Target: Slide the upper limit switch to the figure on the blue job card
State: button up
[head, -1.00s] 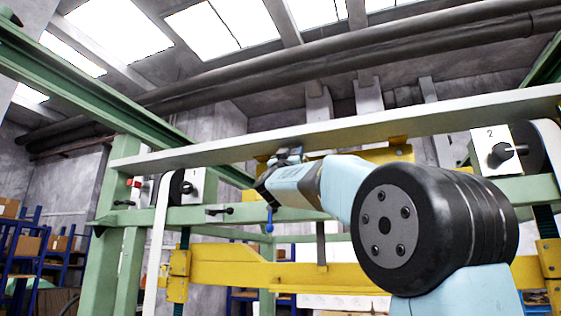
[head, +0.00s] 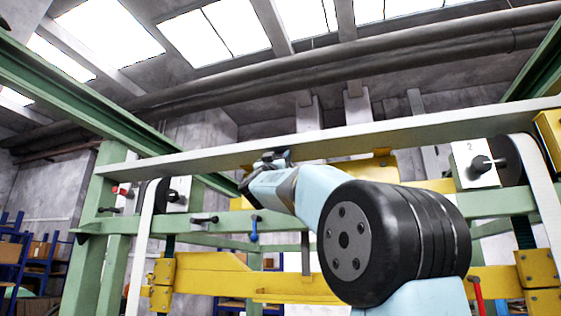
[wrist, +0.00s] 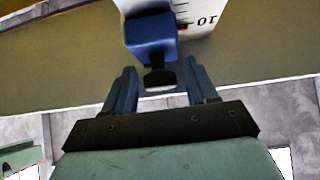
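My gripper (wrist: 159,76) is open in the wrist view, with one finger on each side of a small black tab (wrist: 158,79). Small gaps show between the tab and both fingers. The tab sticks out from a blue block (wrist: 150,36), which looks like the limit switch slider. The block sits beside a white scale (wrist: 200,8) with black marks and an upside-down "10"; a small red mark shows near it. In the head view my gripper (head: 268,160) is up at the long grey beam (head: 400,136); its fingers are too small to judge there. I cannot make out a blue job card.
White control boxes with black knobs, marked 1 (head: 178,194) and 2 (head: 475,164), hang below the beam at left and right. A blue-handled lever (head: 254,229) and a black one (head: 204,220) are on the green rail. A yellow crossbeam (head: 210,272) runs lower down.

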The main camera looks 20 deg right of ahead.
jog(key=shift+a+f, duration=0.1)
jog(key=shift+f, duration=0.05)
jog(key=v, duration=1.3)
jog(key=shift+f, duration=0.2)
jog(key=shift+s+a, duration=0.15)
jog(key=shift+s, duration=0.05)
